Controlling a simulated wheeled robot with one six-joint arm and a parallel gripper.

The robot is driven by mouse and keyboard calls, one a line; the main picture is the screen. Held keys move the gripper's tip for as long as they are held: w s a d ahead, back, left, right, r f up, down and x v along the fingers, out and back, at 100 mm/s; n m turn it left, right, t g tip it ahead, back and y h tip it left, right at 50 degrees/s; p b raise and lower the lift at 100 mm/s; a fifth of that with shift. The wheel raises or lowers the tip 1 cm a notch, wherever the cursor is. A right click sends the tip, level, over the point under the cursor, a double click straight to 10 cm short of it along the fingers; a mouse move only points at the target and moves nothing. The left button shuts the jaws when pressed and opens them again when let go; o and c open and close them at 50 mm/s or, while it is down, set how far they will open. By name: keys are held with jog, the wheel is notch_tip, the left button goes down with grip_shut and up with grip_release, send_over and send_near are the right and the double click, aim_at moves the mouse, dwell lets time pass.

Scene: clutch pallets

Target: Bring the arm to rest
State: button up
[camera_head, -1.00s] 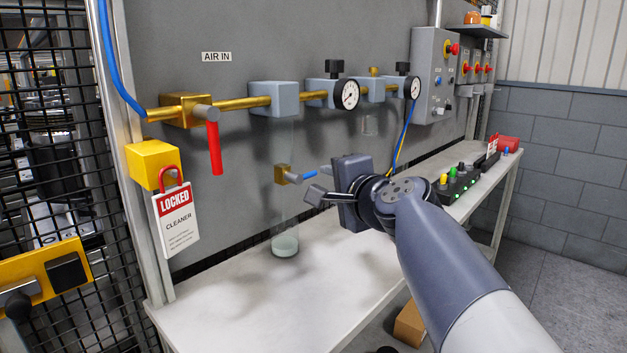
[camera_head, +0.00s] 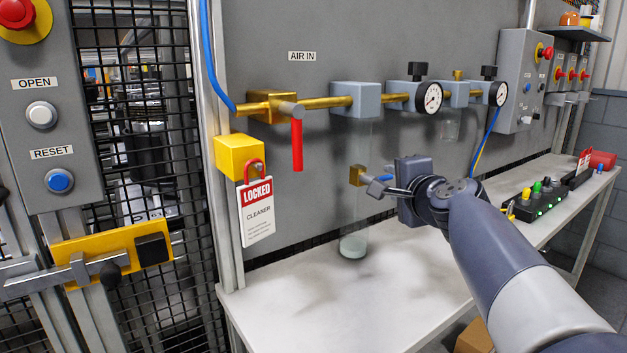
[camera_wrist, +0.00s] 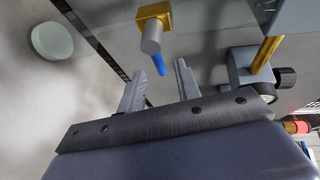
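My gripper (camera_head: 377,188) is in front of the panel, above the white bench. In the wrist view its two fingers (camera_wrist: 160,84) stand apart with nothing held between them, so it is open. Beyond the fingertips is a small brass fitting (camera_wrist: 154,14) with a grey end and a blue piece. The fitting (camera_head: 356,175) also shows in the head view, just left of the fingers. I cannot tell from the pictures whether the fingers touch it. My arm reaches in from the lower right, bent at the wrist.
A brass air line carries a red lever (camera_head: 297,146) hanging down and gauges (camera_head: 430,97). A "LOCKED" tag (camera_head: 257,212) hangs from a yellow block. The bench front (camera_head: 290,310) is clear; a button box (camera_head: 537,206) stands right.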

aim_at(386, 179)
jog(key=x, duration=0.3)
jog(key=shift+w+a+f, duration=0.1)
jog(key=shift+w, duration=0.55)
jog(key=shift+p, duration=0.4)
jog(key=shift+s, duration=0.1)
jog(key=shift+f, duration=0.15)
